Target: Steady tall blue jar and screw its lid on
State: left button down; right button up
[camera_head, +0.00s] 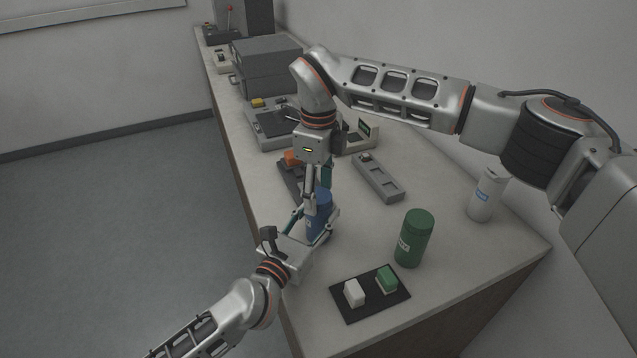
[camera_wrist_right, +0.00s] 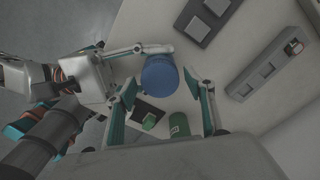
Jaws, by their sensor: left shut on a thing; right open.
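The tall blue jar (camera_head: 317,226) stands upright near the table's left edge, partly hidden by both grippers. My left gripper (camera_head: 314,238) comes in from the left, shut on the jar's side. My right gripper (camera_head: 318,203) points down from above at the jar's top. In the right wrist view the round blue lid (camera_wrist_right: 160,74) shows from above, between the open fingers of my right gripper (camera_wrist_right: 160,88), with gaps on both sides. How far the lid is seated cannot be told.
A green jar (camera_head: 413,238) and a white jar (camera_head: 487,194) stand to the right. A black mat (camera_head: 371,309) with white and green blocks lies in front. A grey slotted tray (camera_head: 378,178), an orange block (camera_head: 292,157) and grey machines (camera_head: 268,66) are behind.

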jog(key=c, duration=1.1)
jog(key=m, duration=0.8)
jog(key=o, duration=1.2)
jog(key=shift+r, duration=2.25)
